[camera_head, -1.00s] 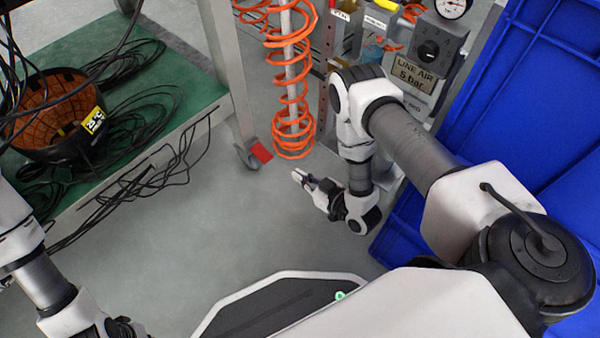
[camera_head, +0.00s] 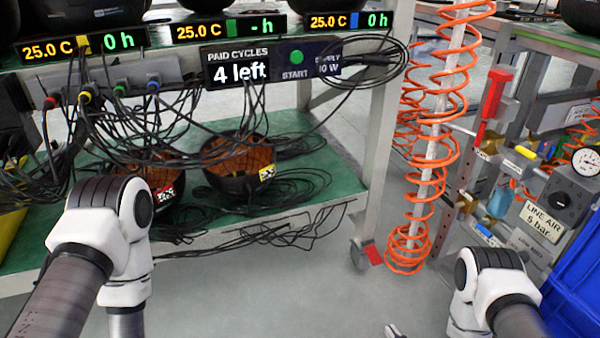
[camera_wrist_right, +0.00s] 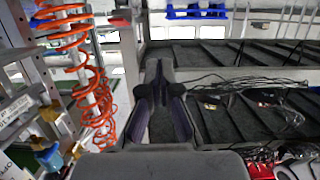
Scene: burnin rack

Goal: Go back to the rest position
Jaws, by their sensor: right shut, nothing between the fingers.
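My right gripper (camera_head: 393,331) shows only its fingertips at the bottom edge of the head view, right of the middle. In the right wrist view my right gripper (camera_wrist_right: 159,70) points away from the camera, its fingers together with nothing between them. It is over the grey floor, clear of the rack and hose. My right arm is bent at the lower right of the head view. My left arm is bent at the lower left, in front of the rack, and its gripper is out of the picture.
The burn-in rack (camera_head: 377,150) has a green lower shelf with two dark bowls (camera_head: 243,188) and many black cables. An orange coiled hose (camera_head: 447,100) hangs beside it. An air panel (camera_head: 530,222) and a blue crate (camera_head: 578,285) stand at the right. The floor between is bare.

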